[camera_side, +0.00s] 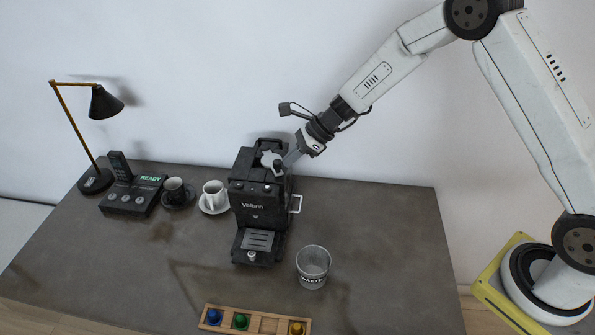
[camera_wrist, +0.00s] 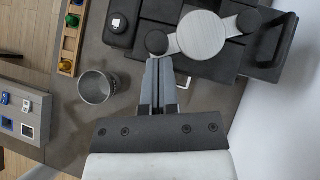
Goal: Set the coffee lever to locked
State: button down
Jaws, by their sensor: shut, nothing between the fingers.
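The black coffee machine (camera_side: 254,210), marked Velbrin, stands near the back middle of the table. On its top is a silver round lever plate (camera_wrist: 203,37) with a black knob at each end; it also shows in the side view (camera_side: 267,158). My gripper (camera_wrist: 159,62) is shut and empty, with its fingertips close beside the left knob (camera_wrist: 157,41) in the wrist view. I cannot tell whether they touch it. In the side view my gripper (camera_side: 285,163) reaches down from the right to the machine's top. No locked marking is readable.
A wooden capsule rack (camera_side: 264,324) lies at the front edge. The table's right side is clear.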

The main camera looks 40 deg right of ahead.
aim_at(277, 164)
jog(key=a+m+t+h, duration=0.1)
jog(key=a+m, duration=0.2)
jog(key=shift+w+a+t, duration=0.1)
jog(key=shift+t, duration=0.3)
jog(key=shift+w+a, duration=0.25)
jog(key=shift+a, duration=0.35)
jog(key=shift+w+a, duration=0.2)
jog(key=shift+a, duration=0.35)
jog(key=shift+r, duration=0.1)
jog(key=s+a+v, duration=0.1)
jog(key=v, duration=0.8)
jog(key=shift+s+r, duration=0.3)
jog(key=shift+r, duration=0.05)
jog(key=shift+s, duration=0.1)
